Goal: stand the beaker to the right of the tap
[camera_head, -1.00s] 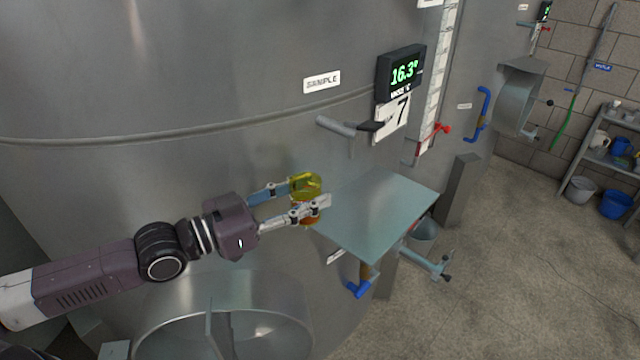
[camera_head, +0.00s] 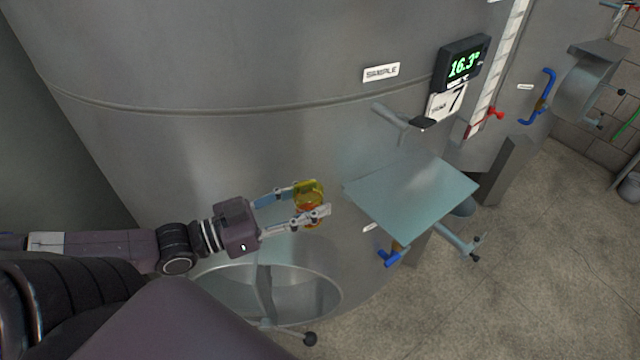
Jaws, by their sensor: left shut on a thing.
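The beaker (camera_head: 308,194) is a small see-through vessel with a yellow upper part and orange lower down. My left gripper (camera_head: 308,205) is shut on it, one finger on each side, and holds it in the air left of the small shelf. The fingers hide part of the beaker. The sample tap (camera_head: 392,118) sticks out of the tank wall below the SAMPLE label, above the back of the shelf, with a dark handle at its right. My right gripper is not in view.
The flat shelf (camera_head: 412,195) under the tap is bare. A blue-handled valve (camera_head: 390,257) and a grey pipe (camera_head: 458,240) sit below it. An open round manway (camera_head: 268,292) lies below my left arm. A lit display (camera_head: 463,64) hangs above right.

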